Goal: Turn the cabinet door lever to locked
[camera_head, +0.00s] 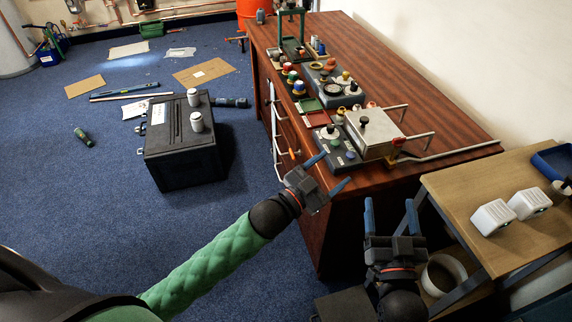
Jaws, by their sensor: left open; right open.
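The reddish-brown wooden cabinet (330,222) stands in the middle right, its front facing left. A small orange lever-like part (295,153) shows on its front, close to pale bar handles (277,146). I cannot tell whether this is the door lever or which way it is set. My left gripper (332,171) is open and empty, in front of the cabinet's near end, just right of and below the orange part in the picture. My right gripper (390,203) is open and empty, fingers pointing away from me, near the cabinet's near end. Part of the front is hidden by my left gripper.
A black case (182,165) with two white cylinders stands on the blue carpet to the left. A metal box with rails (372,132) and several knobs crowd the cabinet top. A light wooden table (460,195) with white blocks stands at right.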

